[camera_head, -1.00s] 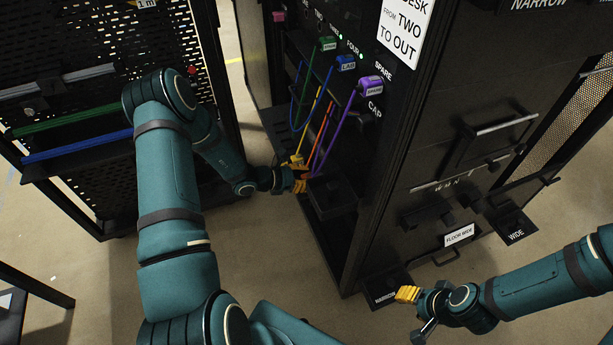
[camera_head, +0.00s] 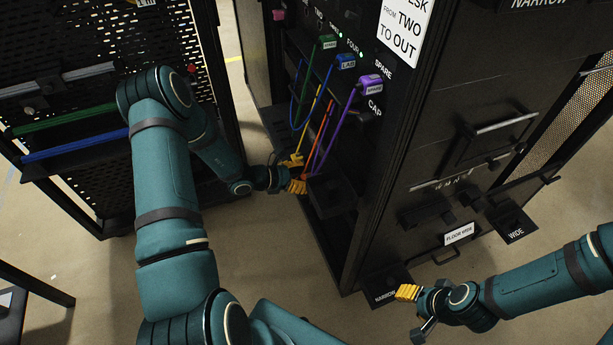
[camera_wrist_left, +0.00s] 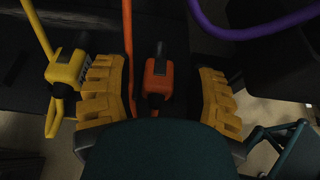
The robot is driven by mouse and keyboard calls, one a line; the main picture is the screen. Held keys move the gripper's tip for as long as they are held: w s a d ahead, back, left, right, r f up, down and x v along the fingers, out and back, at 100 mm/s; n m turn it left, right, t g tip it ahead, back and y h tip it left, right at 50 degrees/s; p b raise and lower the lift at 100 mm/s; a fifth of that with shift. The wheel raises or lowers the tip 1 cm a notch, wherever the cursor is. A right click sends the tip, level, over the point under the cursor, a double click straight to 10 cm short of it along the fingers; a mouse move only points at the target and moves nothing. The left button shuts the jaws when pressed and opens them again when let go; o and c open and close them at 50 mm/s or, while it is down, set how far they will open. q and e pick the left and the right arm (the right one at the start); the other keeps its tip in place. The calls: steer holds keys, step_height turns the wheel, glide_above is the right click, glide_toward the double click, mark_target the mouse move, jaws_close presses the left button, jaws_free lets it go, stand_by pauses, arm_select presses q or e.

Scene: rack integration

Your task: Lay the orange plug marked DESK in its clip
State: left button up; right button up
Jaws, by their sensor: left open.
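The orange plug (camera_wrist_left: 158,74) lies between the two fingers of my left gripper (camera_wrist_left: 158,98) in the left wrist view, with dark gaps on both sides. The gripper is open around it, and no finger is seen pressing on it. Its label cannot be read and its clip cannot be made out. In the head view my left gripper (camera_head: 297,186) is low at the rack's open front, where the orange cable (camera_head: 322,137) comes down. My right gripper (camera_head: 407,293) is at the lower right, away from the cables; its finger gap cannot be made out.
A yellow plug (camera_wrist_left: 66,70) sits close beside the left finger. A purple cable (camera_wrist_left: 250,30) curves past at the upper right. In the head view, green (camera_head: 327,42), blue (camera_head: 345,62) and purple (camera_head: 370,84) plugs sit higher on the rack. A black box (camera_head: 328,195) lies just right of my left gripper.

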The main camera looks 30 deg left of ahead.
arm_select(q)
steer(key=v, duration=1.1)
steer(key=shift+d, duration=0.15)
steer(key=s+d+f+m+g+y, duration=0.2)
steer(key=s+d+f+m+g, duration=0.15)
steer(key=d+m, duration=0.35)
steer(key=s+d+f+m+g+y, duration=0.1)
steer(key=s+d+f+m+g, duration=0.1)
steer(key=s+d+m+g, duration=0.3)
steer(key=s+d+f+m+g+y, duration=0.2)
steer(key=s+d+f+m+g, duration=0.15)
steer(key=d+m, duration=0.45)
steer(key=d+r+m+t, duration=0.2)
steer(key=d+m+t, duration=0.1)
steer(key=d+m, duration=0.3)
steer(key=shift+w, duration=0.5)
